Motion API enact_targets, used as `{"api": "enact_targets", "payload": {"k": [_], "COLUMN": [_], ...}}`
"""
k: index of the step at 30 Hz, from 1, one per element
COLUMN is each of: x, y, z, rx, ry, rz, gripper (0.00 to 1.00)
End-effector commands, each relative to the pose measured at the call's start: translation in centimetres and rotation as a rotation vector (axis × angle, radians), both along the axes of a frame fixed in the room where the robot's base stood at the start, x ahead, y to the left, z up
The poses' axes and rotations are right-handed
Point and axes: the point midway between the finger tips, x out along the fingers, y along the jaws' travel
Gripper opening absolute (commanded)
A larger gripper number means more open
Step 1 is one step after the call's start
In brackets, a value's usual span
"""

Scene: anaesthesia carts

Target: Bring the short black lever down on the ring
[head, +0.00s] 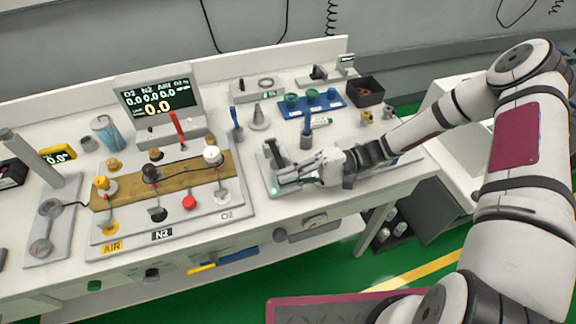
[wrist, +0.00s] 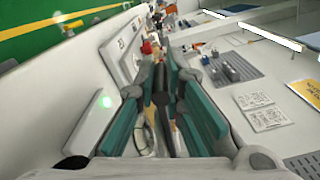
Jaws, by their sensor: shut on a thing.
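My gripper (head: 284,180) is over a grey plate (head: 268,166) near the front edge of the bench. In the wrist view, its teal-padded fingers (wrist: 158,88) are closed around a narrow black bar, which looks like the short black lever (wrist: 162,108). A dark upright block (head: 277,150) stands on the plate just behind the fingertips. A pale curved edge (wrist: 149,135) shows low between the fingers; it may be the ring, but the fingers hide most of it. I cannot tell whether the lever touches it. A green light (head: 274,190) glows on the plate's front corner.
To the left is the gas panel with a wooden strip (head: 130,186), knobs and a white ball (head: 212,155). Behind are a grey cone (head: 258,118), a blue tray (head: 310,107) with green rings, and a dark bin (head: 365,90). My arm reaches in from the right.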

Motion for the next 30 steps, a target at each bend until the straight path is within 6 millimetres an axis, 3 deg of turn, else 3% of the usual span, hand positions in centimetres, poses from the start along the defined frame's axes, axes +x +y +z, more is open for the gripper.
{"api": "enact_targets", "payload": {"k": [9, 25, 26, 27, 28, 30], "x": [0.1, 0.1, 0.1, 0.1, 0.1, 0.1], "y": [-0.1, -0.2, -0.2, -0.2, -0.2, -0.1], "z": [-1.8, -2.2, -2.3, -2.3, -2.2, -2.2], "rx": [-0.004, -0.010, -0.010, -0.010, -0.010, -0.008], "ry": [0.006, 0.009, 0.008, 0.008, 0.009, 0.008], "rz": [-0.004, -0.006, -0.007, -0.007, -0.006, -0.005], "gripper": [0.00, 0.00, 0.17, 0.26, 0.31, 0.31]}}
